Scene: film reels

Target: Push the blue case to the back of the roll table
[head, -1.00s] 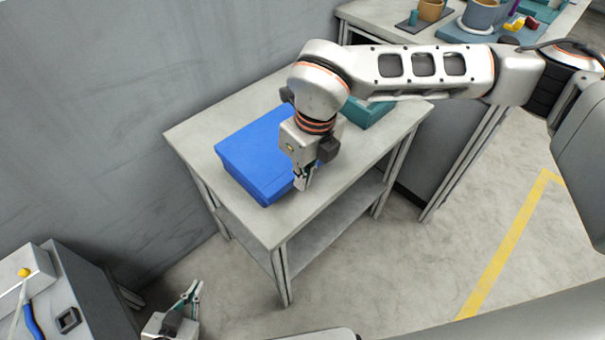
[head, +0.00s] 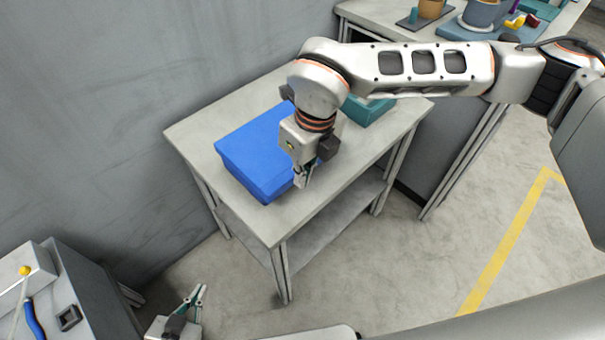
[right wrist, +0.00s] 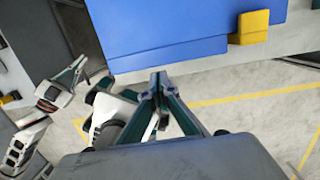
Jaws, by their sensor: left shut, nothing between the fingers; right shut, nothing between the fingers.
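The blue case (head: 252,152) lies on the light grey roll table (head: 290,225), near its left end, with bare tabletop between it and the far edge by the wall. In the right wrist view the case (right wrist: 180,22) fills the top, with a yellow latch (right wrist: 252,27) on its side. My right gripper (head: 303,182) is shut and empty, pointing down beside the case's near right side. Its fingertips (right wrist: 158,76) are close to the case's edge; I cannot tell whether they touch. My left gripper (head: 200,292) is shut and empty, low in front of the table.
A teal box (head: 368,112) sits at the table's right end, partly behind my right arm. A grey wall (head: 110,100) stands behind the table. Another bench (head: 385,30) with pots is at the upper right. A grey cabinet (head: 90,290) is at the lower left.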

